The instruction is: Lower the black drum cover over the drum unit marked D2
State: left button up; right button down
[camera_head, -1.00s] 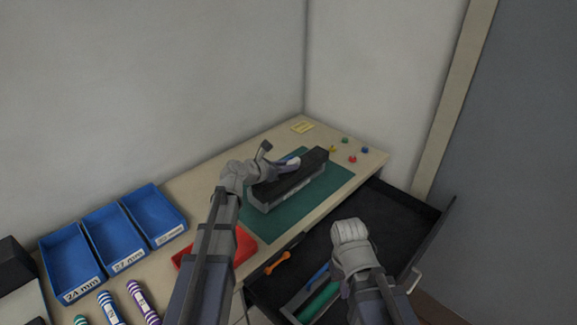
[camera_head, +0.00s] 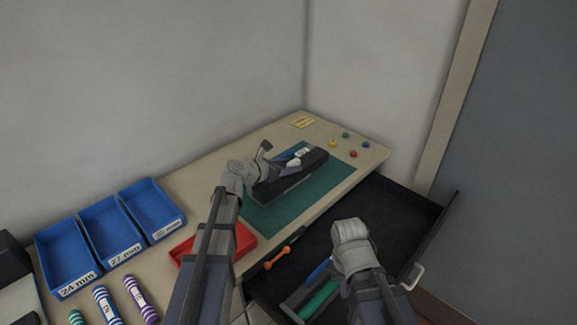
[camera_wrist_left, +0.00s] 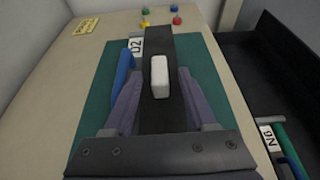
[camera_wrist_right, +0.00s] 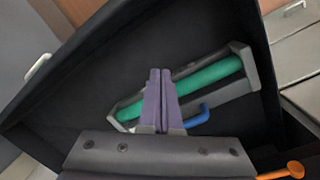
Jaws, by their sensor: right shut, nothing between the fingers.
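The long black drum cover (camera_head: 316,161) lies over the green mat, with a white grip block (camera_wrist_left: 159,77) on its top in the left wrist view. The drum unit marked D2 shows only in part; its label (camera_wrist_left: 136,46) and a blue part (camera_wrist_left: 122,75) show left of the cover. I cannot tell how fully the cover seats over the unit. My left gripper (camera_wrist_left: 160,85) is open, its fingers on either side of the grip block with gaps. My right gripper (camera_wrist_right: 160,75) is shut and empty over the drawer.
The open black drawer (camera_head: 385,215) holds a unit with a green cylinder (camera_wrist_right: 210,75). An orange-ended tool (camera_head: 277,262) lies near the drawer edge. A red tray (camera_head: 244,238), blue bins (camera_head: 152,208) and small coloured pegs (camera_head: 353,154) stand on the table.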

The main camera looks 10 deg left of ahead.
pick_arm(q)
jog(key=p+v, duration=0.3)
jog(key=v, duration=0.5)
dwell(0.4)
